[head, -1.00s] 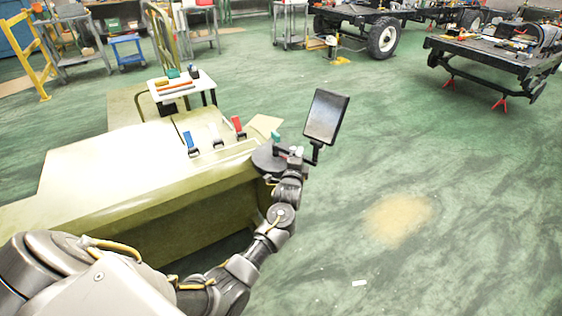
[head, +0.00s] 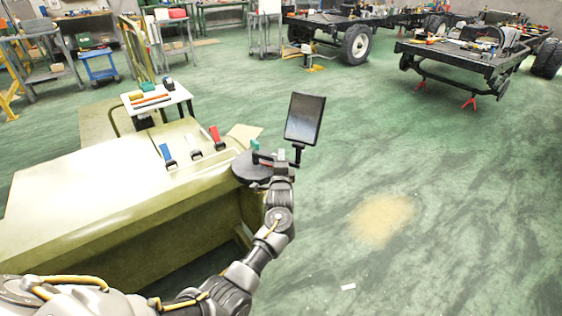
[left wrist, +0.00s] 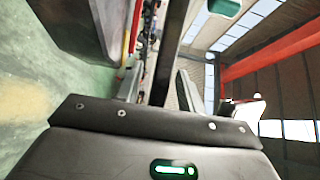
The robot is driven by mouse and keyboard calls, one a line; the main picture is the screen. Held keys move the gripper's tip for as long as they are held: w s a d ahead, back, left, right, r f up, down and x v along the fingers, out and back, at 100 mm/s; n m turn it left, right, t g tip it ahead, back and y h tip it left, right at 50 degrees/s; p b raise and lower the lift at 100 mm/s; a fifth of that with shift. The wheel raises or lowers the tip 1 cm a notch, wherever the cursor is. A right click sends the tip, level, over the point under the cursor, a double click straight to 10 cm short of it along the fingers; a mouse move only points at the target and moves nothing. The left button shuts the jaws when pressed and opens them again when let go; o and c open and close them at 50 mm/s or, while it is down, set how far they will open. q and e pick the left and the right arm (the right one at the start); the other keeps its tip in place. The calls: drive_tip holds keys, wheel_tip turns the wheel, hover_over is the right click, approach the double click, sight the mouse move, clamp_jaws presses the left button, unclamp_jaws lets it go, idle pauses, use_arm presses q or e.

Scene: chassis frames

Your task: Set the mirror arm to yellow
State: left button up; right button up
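The dark rectangular mirror (head: 305,118) stands upright on a short black stem at the end of a black arm. The arm starts at a round dark disc (head: 246,172) at the near right corner of the olive body panel. A small teal piece (head: 255,145) shows just behind the disc. My left gripper (head: 276,172) is at the arm, right of the disc and below the mirror. In the left wrist view a black bar (left wrist: 172,50) crosses in front of the gripper's palm. I see no clear yellow mark by the disc. My right gripper is out of view.
Blue (head: 166,153), white (head: 191,141) and red (head: 215,136) levers stand on the panel left of the disc. A small white table (head: 172,98) with tools is behind.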

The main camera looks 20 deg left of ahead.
use_arm(q)
drive_tip(key=shift+s, duration=0.1)
drive_tip(key=v, duration=1)
drive_tip(key=shift+s+d, duration=0.15)
drive_tip(key=shift+s, duration=0.1)
